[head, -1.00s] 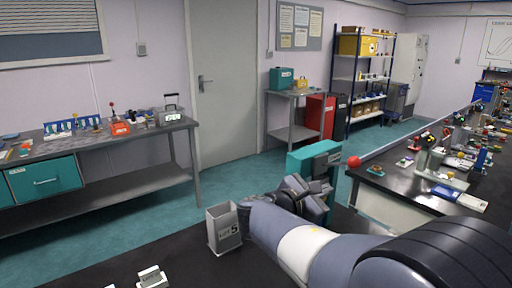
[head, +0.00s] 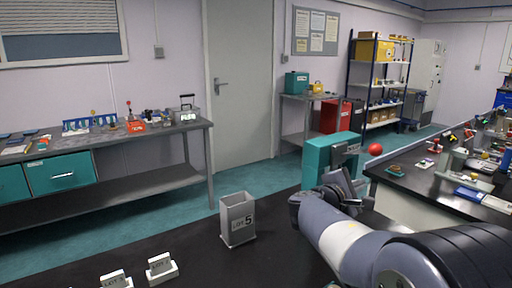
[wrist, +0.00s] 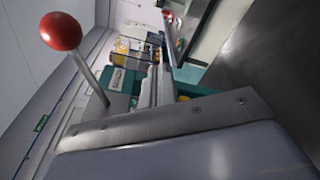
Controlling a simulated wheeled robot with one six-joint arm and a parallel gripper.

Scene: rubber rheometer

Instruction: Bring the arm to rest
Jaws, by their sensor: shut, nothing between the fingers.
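My arm reaches in from the lower right in the head view. My gripper (head: 345,186) is at its far end, in front of the teal machine (head: 318,157), shut and empty. The machine has a red ball knob (head: 375,149) to its right. In the wrist view the red knob (wrist: 60,31) stands on a metal rod at the upper left, with part of the teal housing (wrist: 118,103) behind it. A grey metal bar crosses the lower wrist view. The arm hides part of the machine's front, and I cannot tell whether the gripper touches it.
A grey bin marked 5 (head: 238,219) stands on the black bench (head: 205,262), left of my arm and apart from it. Two small white holders (head: 161,268) sit at the front. A cluttered bench (head: 405,183) lies to the right. The bench top beyond the bin is clear.

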